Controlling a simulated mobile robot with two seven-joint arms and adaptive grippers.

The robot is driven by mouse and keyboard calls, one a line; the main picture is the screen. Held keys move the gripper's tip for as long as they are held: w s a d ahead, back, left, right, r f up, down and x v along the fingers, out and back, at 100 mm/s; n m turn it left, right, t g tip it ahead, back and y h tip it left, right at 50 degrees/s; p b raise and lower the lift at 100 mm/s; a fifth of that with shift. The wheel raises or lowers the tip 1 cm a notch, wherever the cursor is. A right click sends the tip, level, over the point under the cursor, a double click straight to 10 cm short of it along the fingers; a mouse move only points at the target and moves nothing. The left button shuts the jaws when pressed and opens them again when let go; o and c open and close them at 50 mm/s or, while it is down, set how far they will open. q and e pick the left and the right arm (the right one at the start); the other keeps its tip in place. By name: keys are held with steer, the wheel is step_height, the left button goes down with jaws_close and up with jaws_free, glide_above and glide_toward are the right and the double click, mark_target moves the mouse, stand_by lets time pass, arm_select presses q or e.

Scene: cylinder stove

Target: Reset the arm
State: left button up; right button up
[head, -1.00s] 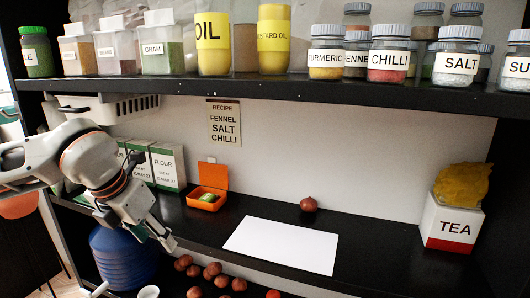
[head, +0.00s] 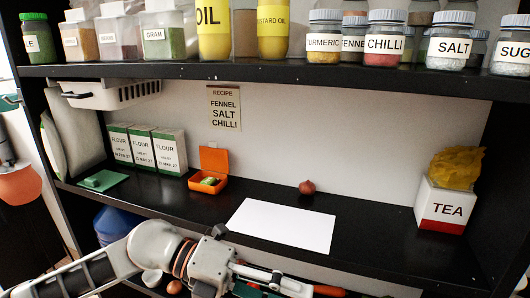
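My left arm comes in from the lower left and reaches right along the bottom of the head view. Its gripper (head: 292,285) is low at the bottom edge, in front of the lower shelf and below the white sheet (head: 282,226). I cannot tell whether its fingers are open or shut. A red-orange piece (head: 330,291) shows at its far end; I cannot tell whether it is held. My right gripper is not in view.
Flour boxes (head: 170,152), an open orange box (head: 209,182), an onion (head: 307,187) and a tea box (head: 446,209) stand on the lower shelf. Labelled jars, among them chilli (head: 386,43), line the upper shelf. The shelf around the sheet is clear.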

arm_select(q)
steer(key=w+r+n+t+h, duration=0.2)
steer(key=w+n+t+h, duration=0.3)
steer(key=n+t+h, duration=0.5)
steer(key=w+a+f+n+t+y, duration=0.3)
steer(key=a+f+n+t+y, duration=0.3)
steer(key=n, duration=0.3)
steer(key=w+a+f+n+t+y, duration=0.3)
steer(key=a+f+n+t+y, duration=0.1)
steer(key=f+n+y, duration=0.35)
steer(key=s+a+f+n+g+y, duration=0.2)
steer(key=s+a+f+n, duration=0.1)
steer(key=f, duration=0.6)
steer(key=s+a+f+n+g+y, duration=0.2)
steer(key=s+a+f, duration=0.4)
steer(key=f, duration=0.3)
steer(key=s+a+f+n+g+y, duration=0.2)
steer(key=s+a+f+n+y, duration=0.2)
steer(key=s+f, duration=0.3)
step_height(320, 180, down, 3)
steer(key=shift+a+r+n, duration=0.1)
steer(key=shift+a+n, duration=0.45)
steer(key=shift+n, duration=0.1)
